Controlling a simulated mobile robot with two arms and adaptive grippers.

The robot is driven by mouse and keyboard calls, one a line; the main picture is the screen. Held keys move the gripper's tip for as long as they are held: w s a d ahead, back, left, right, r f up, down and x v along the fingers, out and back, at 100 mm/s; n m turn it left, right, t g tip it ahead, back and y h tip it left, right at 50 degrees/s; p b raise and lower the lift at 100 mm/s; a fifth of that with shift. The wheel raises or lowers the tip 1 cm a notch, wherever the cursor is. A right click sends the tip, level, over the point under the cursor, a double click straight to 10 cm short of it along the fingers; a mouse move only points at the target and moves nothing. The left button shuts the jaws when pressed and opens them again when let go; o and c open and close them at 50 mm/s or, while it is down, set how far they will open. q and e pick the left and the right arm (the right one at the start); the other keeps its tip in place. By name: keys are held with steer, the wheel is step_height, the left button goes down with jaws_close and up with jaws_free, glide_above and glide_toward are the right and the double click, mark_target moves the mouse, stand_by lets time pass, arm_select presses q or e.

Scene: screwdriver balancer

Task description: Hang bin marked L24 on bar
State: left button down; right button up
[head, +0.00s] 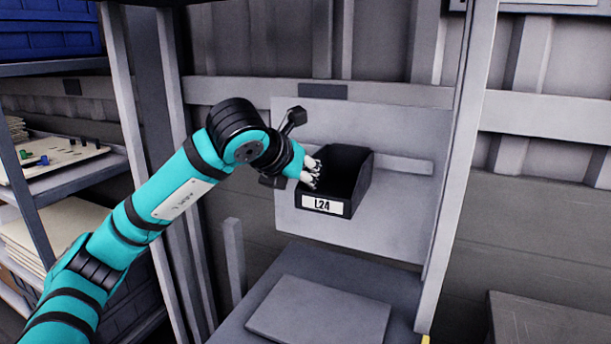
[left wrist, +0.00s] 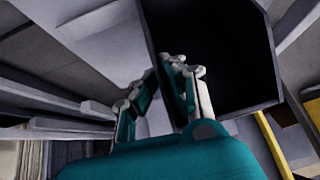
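The dark bin marked L24 (head: 361,189) is against the pale back panel, open side up, its white L24 label facing forward. The light grey bar (head: 405,165) shows on the panel to the right of the bin; the part behind the bin is hidden, so I cannot tell whether the bin hooks on it. My left gripper (head: 312,171) is at the bin's left wall. In the left wrist view, the fingers of my left gripper (left wrist: 160,82) are close together with the wall of the bin (left wrist: 225,50) between them, one finger inside. My right gripper is not in view.
A grey bench with a flat plate (head: 320,312) stands below the bin. A metal upright (head: 460,160) rises to the right of the panel. Shelving with blue bins (head: 45,35) and a pegged board (head: 60,158) stands at the left.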

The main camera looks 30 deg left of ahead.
arm_select(q)
steer(key=c, duration=1.4)
jaws_free()
steer(key=v, duration=1.2)
steer(key=shift+s, duration=0.1)
